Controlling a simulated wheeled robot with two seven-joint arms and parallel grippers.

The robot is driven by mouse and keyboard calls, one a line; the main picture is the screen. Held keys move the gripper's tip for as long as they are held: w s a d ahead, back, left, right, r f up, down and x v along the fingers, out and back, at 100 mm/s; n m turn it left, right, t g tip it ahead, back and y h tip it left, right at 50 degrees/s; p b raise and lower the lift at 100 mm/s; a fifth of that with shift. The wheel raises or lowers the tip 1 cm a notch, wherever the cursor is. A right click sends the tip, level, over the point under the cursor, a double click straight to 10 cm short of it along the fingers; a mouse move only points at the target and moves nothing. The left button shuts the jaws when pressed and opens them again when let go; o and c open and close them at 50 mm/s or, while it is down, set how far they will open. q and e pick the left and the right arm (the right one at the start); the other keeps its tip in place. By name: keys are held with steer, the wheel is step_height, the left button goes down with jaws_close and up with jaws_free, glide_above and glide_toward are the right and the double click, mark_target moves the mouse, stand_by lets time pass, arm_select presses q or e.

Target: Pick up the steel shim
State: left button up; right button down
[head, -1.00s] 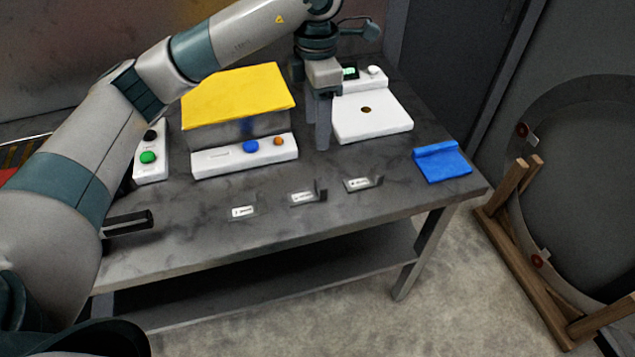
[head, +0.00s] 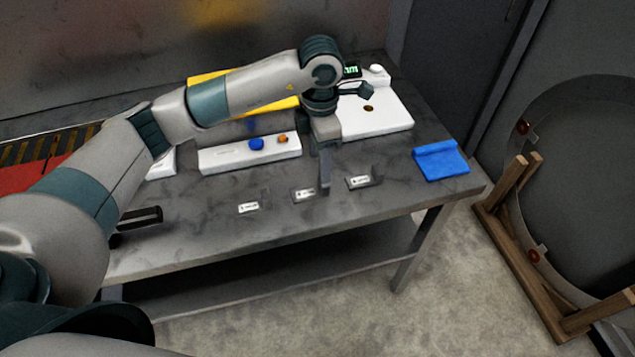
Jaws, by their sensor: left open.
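Three small pieces with white labels lie in a row on the grey table: a left one (head: 248,207), a middle one (head: 303,195) and a right one (head: 359,182). Their print is too small to read, so I cannot tell which is the steel shim. My left gripper (head: 324,188) points down with its fingertips low, beside the right end of the middle piece. It is open, and nothing shows held in it. The fingers hide part of the middle piece, and I cannot tell whether they touch it. My right gripper is not in view.
A white button box (head: 225,157), a white device (head: 385,122) with a green display and a yellow-topped unit (head: 205,80) stand behind. A blue block (head: 440,161) lies near the table's right end. The table front (head: 225,240) is clear. A wooden frame (head: 515,185) stands right.

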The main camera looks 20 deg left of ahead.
mark_target(310, 189)
arm_select(q)
steer(key=shift+f, duration=1.15)
steer(key=shift+p, duration=0.4)
steer(key=shift+s+d+f+p, duration=0.1)
steer(key=shift+s+f+p, duration=0.1)
steer(key=shift+f+p, duration=0.8)
step_height(310, 189, down, 2)
steer(key=shift+p, duration=0.45)
steer(key=shift+f, duration=0.6)
